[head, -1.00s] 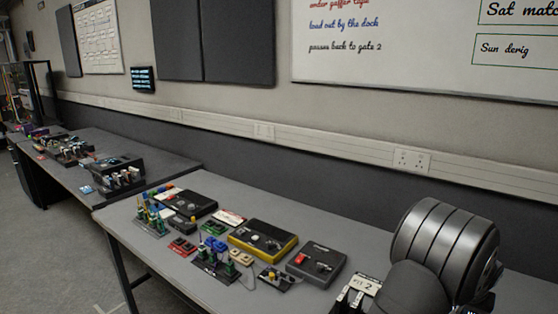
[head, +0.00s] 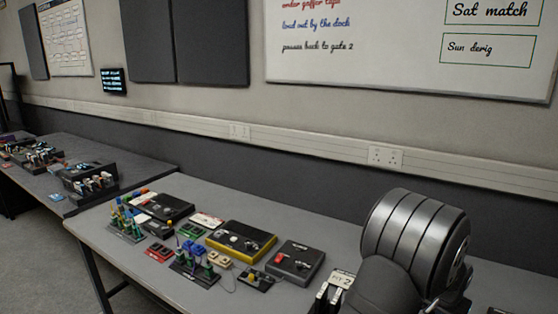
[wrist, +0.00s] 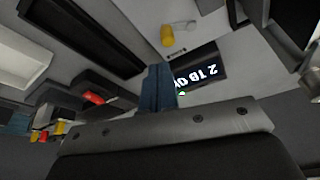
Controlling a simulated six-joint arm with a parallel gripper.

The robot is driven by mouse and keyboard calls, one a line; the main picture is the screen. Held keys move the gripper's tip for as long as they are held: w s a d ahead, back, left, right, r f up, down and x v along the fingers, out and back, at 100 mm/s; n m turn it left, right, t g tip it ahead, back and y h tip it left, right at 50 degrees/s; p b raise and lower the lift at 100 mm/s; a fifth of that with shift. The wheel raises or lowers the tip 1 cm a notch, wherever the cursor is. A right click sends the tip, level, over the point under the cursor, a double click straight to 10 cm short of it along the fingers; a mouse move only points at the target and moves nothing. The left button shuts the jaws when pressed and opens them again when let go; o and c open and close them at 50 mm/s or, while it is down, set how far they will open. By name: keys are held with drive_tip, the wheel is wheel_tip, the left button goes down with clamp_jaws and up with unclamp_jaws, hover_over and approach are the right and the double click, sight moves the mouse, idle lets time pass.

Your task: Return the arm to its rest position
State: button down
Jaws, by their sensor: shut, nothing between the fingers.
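My gripper (wrist: 158,88) shows in the wrist view as two dark blue fingers pressed together, with nothing held between them. It is above the bench, near a dark plate (wrist: 200,67) with white characters. A yellow cylinder (wrist: 167,36) lies in view beyond the fingertips. In the head view my arm (head: 415,240) is folded at the lower right, over the right part of the near bench. The fingertips cannot be made out clearly there.
The near bench holds a black box with a red button (head: 296,262), a yellow-edged box (head: 241,241), a black box (head: 164,207) and several small connector blocks (head: 195,258). A whiteboard (head: 400,50) hangs behind.

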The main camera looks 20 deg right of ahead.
drive_tip(key=w+n, duration=0.1)
drive_tip(key=w+d+n, duration=0.1)
drive_tip(key=w, duration=0.1)
drive_tip(key=w+d+n, duration=0.1)
drive_tip(key=shift+w+t+y, duration=0.2)
drive_tip(key=shift+t+y, duration=0.1)
drive_tip(key=shift+t, duration=0.1)
drive_tip(key=a+r, duration=0.3)
drive_tip(key=r, duration=0.8)
drive_tip(key=w+a+r+g+h, duration=0.1)
drive_tip(key=a+r, duration=0.2)
drive_tip(key=r, duration=0.8)
drive_tip(key=shift+w+h, duration=0.25)
drive_tip(key=shift+h, duration=0.05)
